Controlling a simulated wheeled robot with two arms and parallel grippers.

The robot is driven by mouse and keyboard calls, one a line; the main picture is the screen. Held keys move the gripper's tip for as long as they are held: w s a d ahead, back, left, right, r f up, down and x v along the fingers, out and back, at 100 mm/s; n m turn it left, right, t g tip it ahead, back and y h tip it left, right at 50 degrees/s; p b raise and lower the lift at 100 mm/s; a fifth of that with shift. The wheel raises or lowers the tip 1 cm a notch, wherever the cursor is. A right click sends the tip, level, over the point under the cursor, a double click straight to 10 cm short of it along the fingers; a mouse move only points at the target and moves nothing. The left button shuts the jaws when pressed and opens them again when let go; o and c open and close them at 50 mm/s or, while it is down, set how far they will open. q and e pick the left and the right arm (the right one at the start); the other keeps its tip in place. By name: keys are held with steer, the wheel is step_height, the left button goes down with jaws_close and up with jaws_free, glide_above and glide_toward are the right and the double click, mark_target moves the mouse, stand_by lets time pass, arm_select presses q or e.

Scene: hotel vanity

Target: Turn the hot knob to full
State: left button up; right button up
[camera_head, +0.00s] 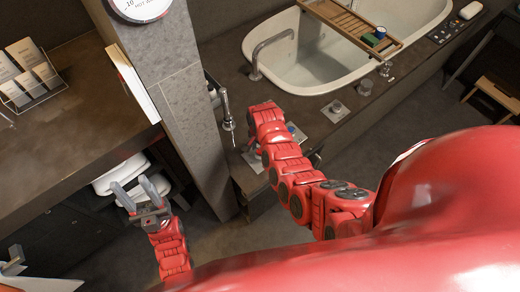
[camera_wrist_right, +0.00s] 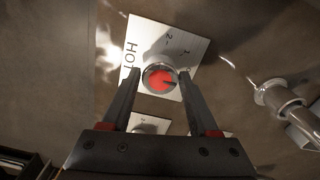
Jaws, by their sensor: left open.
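The hot knob (camera_wrist_right: 160,77) is round with a red top and a dark pointer mark. It sits on a white plate (camera_wrist_right: 178,37) marked HOT with numbers, in the right wrist view. My right gripper (camera_wrist_right: 160,78) is open, its two dark fingers on either side of the knob in the picture. I cannot tell whether they touch it. In the head view my red right arm hides this gripper. My left gripper (camera_head: 133,187) is open and empty, low at the left, away from the knob.
More white plates (camera_wrist_right: 150,124) lie partly behind the right gripper. A metal spout (camera_wrist_right: 280,98) is at the right of the wrist view. The bathtub (camera_head: 310,60) with a wooden tray (camera_head: 345,22) stands behind my right arm. A grey pillar (camera_head: 185,100) rises between my arms.

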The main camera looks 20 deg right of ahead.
jaws_close()
steer(key=shift+n, duration=0.3)
steer(key=n, duration=0.3)
steer(key=shift+n, duration=0.4)
steer(key=n, duration=0.9)
steer(key=shift+n+b, duration=0.35)
steer(key=shift+n, duration=1.95)
